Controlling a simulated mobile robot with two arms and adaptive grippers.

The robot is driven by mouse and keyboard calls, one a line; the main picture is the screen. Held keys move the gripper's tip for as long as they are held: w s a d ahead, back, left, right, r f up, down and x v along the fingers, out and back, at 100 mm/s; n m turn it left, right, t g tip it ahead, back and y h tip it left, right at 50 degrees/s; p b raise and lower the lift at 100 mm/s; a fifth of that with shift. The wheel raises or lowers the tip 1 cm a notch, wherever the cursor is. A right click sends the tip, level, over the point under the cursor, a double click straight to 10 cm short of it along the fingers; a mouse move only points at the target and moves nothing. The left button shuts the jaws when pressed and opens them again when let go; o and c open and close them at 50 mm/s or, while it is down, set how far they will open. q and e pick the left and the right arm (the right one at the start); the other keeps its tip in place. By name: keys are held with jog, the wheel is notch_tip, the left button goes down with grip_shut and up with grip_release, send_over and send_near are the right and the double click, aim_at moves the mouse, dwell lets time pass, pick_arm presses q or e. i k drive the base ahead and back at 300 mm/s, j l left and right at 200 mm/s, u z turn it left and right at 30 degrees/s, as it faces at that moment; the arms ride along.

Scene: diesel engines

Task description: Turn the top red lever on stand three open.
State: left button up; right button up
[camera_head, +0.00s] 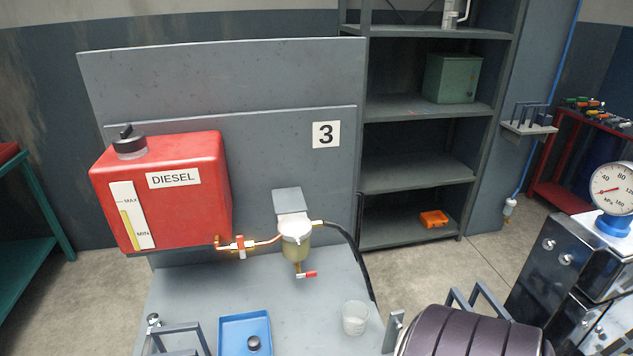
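A copper pipe (267,241) runs from the tank's lower right corner to a fuel filter with a clear yellowish bowl (296,247). The top red lever (239,246) is on this pipe, close to the tank. It looks short and seems to stand across the pipe, though it is small here. A second red lever (309,274) points right below the filter bowl.
On the stand's shelf are a blue tray (229,329) holding a dark round part (253,343), and a clear cup (355,318). A black hose (350,243) curves down from the filter. Grey shelves (420,178) stand behind.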

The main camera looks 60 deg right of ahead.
aim_at(239, 239)
jog(key=z, duration=1.2)
